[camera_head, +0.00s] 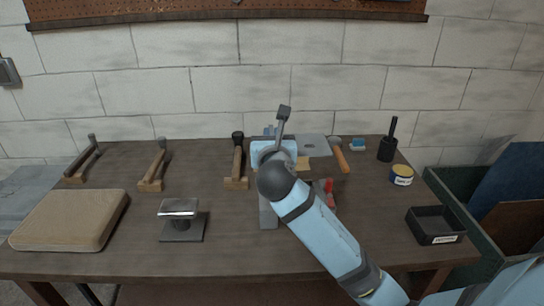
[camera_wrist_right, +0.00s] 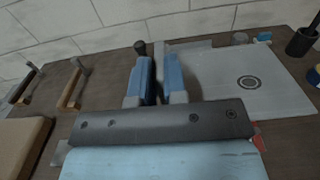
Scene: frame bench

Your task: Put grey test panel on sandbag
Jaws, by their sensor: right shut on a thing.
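The grey test panel (camera_head: 313,145) is a flat sheet with a dark ring mark, also large in the right wrist view (camera_wrist_right: 275,90). My right gripper (camera_head: 273,146) is shut on its left edge, and the blue fingers (camera_wrist_right: 159,82) show on both sides there. The panel reaches out to the right of the fingers and hides part of the bench. My wrist covers some of the grip in the head view. The sandbag (camera_head: 70,220) is a tan cushion lying flat at the bench's left front, well left of the gripper. Its top is bare. My left gripper is not in view.
A metal-topped stand (camera_head: 180,222) is between sandbag and gripper. Wooden-based uprights (camera_head: 151,184) line the back left.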

